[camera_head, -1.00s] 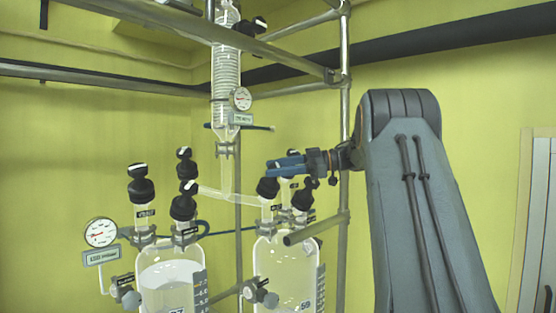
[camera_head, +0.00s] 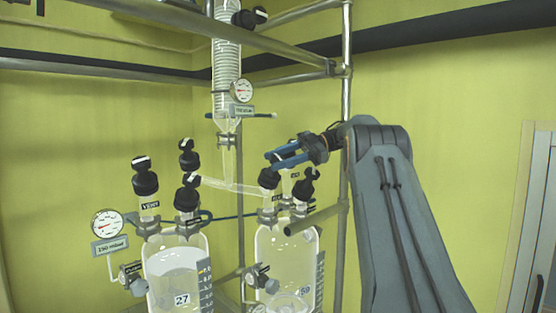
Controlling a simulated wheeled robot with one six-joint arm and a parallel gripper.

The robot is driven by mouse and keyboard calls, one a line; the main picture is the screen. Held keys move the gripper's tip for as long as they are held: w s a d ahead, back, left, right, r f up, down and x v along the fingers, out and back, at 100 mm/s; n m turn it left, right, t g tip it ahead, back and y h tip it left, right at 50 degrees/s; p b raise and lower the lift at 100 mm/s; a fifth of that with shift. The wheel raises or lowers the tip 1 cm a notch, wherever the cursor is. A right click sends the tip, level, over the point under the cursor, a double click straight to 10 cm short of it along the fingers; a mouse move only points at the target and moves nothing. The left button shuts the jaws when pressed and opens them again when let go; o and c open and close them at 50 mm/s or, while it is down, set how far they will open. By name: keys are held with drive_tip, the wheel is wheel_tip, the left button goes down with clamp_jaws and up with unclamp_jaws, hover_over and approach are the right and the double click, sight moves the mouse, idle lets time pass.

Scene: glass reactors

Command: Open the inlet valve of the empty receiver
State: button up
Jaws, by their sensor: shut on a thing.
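The right glass receiver (camera_head: 275,245) holds little or no visible liquid. The left receiver (camera_head: 160,295), marked 27, holds white liquid. On the right receiver's top, a left black valve knob (camera_head: 268,178) and a right black valve knob (camera_head: 304,187) show. Between them a pale rear valve neck (camera_head: 286,182) rises, its knob hidden by my gripper. My gripper (camera_head: 282,157), with blue fingers, reaches in from the right and is shut at the top of this rear neck, apparently on its knob. The grasp itself is hidden, and I cannot read which valve is the inlet.
A condenser (camera_head: 226,75) with a gauge (camera_head: 242,90) hangs above, and glass tubing (camera_head: 235,187) runs below it. The left receiver has several black knobs (camera_head: 145,178) and a gauge (camera_head: 107,223). Metal frame bars (camera_head: 347,110) stand close to my arm.

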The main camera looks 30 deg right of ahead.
drive_tip(key=o, duration=1.1)
drive_tip(key=shift+c, duration=0.2)
drive_tip(key=shift+t, duration=0.3)
